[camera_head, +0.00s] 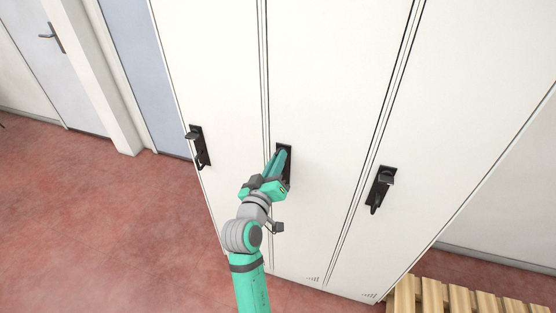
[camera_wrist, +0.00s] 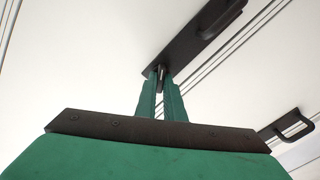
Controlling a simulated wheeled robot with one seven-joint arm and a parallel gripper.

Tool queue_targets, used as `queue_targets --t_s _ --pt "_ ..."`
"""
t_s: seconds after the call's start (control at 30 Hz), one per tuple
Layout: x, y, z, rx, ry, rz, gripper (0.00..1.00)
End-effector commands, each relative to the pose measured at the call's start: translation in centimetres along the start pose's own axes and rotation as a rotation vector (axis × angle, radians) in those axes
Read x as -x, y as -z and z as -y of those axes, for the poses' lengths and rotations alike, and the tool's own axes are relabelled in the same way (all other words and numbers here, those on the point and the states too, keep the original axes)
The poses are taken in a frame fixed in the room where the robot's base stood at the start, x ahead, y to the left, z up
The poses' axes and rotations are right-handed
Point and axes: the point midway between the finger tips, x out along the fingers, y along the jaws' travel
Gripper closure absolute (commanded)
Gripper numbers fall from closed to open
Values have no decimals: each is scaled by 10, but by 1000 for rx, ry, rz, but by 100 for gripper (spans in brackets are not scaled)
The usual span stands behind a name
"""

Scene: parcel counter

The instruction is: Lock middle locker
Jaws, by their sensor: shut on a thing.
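The middle locker (camera_head: 325,85) is a tall white door that looks closed, with a black lock plate (camera_head: 288,150). In the wrist view the same black plate (camera_wrist: 184,50) runs up to the right, with a raised handle (camera_wrist: 220,18) at its far end. My gripper (camera_head: 281,155) is at this plate and hides much of it in the head view. In the wrist view my green fingers (camera_wrist: 162,76) are shut on a small dark lock piece (camera_wrist: 162,71) at the plate's near end. I cannot tell whether it is a key or a knob, nor its exact turn.
The left locker (camera_head: 205,70) has its own black handle (camera_head: 199,147), and the right locker (camera_head: 455,110) has another (camera_head: 381,188). A slatted wooden bench or pallet (camera_head: 445,299) stands at lower right. The red floor (camera_head: 110,220) at left is clear.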

Motion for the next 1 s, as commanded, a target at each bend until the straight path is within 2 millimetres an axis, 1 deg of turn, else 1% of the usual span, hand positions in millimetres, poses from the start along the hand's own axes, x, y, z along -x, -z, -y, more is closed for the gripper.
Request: queue_targets --t_s 0.6,0.8,1.0 --pt "0 0 2 581 -1 0 100" --pt "0 -1 2 744 -1 0 100" --pt "0 -1 3 867 -1 0 100"
